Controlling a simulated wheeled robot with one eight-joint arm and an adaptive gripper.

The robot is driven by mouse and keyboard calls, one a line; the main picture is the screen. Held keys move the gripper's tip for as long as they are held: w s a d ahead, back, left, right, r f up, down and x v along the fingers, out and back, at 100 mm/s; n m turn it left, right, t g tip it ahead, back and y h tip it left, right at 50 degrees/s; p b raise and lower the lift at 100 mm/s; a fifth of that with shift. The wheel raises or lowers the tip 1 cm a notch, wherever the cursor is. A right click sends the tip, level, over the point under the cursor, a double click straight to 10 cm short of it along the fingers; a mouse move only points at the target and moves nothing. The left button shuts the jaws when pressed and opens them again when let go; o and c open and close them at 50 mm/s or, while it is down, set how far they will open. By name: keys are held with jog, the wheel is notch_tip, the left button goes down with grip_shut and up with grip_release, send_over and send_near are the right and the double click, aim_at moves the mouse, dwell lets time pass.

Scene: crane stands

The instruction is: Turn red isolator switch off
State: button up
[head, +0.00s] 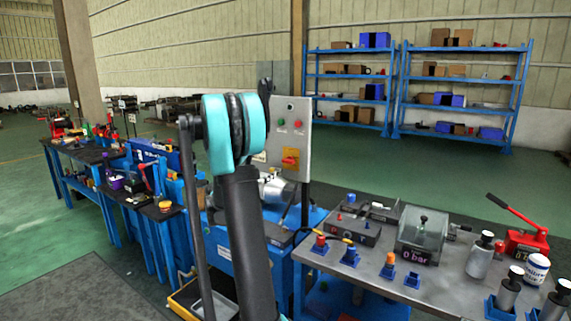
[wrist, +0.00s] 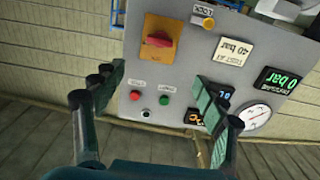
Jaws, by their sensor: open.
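The red isolator switch (wrist: 158,39) is a red knob on a yellow-orange plate, on the grey control panel (wrist: 195,50). The wrist view shows the panel upside down, and the knob's grip lies roughly crosswise. In the head view the switch (head: 290,160) is low on the upright panel (head: 293,120). My gripper (wrist: 158,75) is open and empty, its two dark green fingers spread wide in front of the panel. The switch appears beyond the fingertips, between their lines and apart from them. My arm hides most of the gripper in the head view.
Beside the switch are a green button (wrist: 164,99), a red button (wrist: 135,95), a yellow lock (wrist: 208,23), a pressure display (wrist: 278,80) and a round gauge (wrist: 256,118). A cluttered grey workbench (head: 345,268) stands at the right. Blue shelves (head: 350,75) stand far behind.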

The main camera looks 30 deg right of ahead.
aim_at(287, 161)
jog(key=x, duration=1.7)
jog(key=shift+s+d, duration=0.1)
jog(key=shift+c, duration=0.3)
jog(key=c, duration=1.1)
